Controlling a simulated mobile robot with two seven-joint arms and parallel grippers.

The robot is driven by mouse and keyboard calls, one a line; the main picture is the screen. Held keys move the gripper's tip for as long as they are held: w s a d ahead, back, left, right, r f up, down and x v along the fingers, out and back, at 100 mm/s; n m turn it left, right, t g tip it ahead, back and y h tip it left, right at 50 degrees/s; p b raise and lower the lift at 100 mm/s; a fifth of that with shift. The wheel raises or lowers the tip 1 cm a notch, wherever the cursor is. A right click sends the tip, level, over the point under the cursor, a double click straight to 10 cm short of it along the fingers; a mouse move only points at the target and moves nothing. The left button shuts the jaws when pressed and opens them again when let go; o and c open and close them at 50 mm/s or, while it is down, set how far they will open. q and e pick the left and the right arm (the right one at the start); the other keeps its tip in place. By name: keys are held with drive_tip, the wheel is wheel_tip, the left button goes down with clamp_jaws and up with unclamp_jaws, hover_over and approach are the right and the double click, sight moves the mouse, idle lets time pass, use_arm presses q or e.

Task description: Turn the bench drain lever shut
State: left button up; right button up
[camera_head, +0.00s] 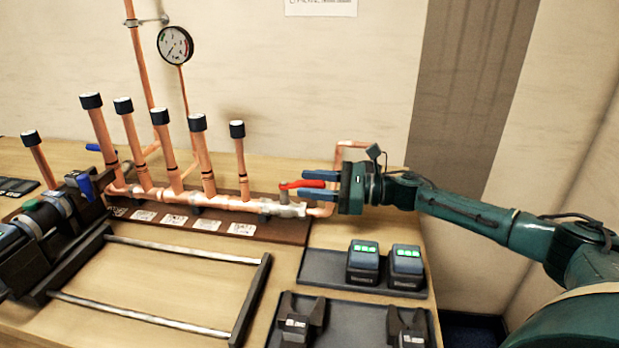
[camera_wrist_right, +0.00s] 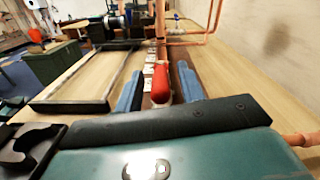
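The drain lever (camera_head: 302,184) is a red handle above the silvery valve body (camera_head: 287,210) at the right end of the copper manifold (camera_head: 232,203). It lies roughly along the pipe. My right gripper (camera_head: 318,179) comes in from the right, its blue fingers reaching over the lever's free end. In the right wrist view the red lever (camera_wrist_right: 160,83) lies between the two spread fingers (camera_wrist_right: 158,88), with gaps on both sides. Whether a finger touches it cannot be told. My left gripper is not in view.
Upright copper stubs with black caps (camera_head: 198,123) rise left of the valve. A pressure gauge (camera_head: 175,46) hangs behind. Two trays with blue-topped blocks (camera_head: 363,262) and black holders (camera_head: 297,320) lie in front. A dark frame with rails (camera_head: 180,250) lies left.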

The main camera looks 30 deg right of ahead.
drive_tip(key=shift+w+a, duration=0.3)
drive_tip(key=shift+a, duration=0.05)
clamp_jaws()
idle(0.5)
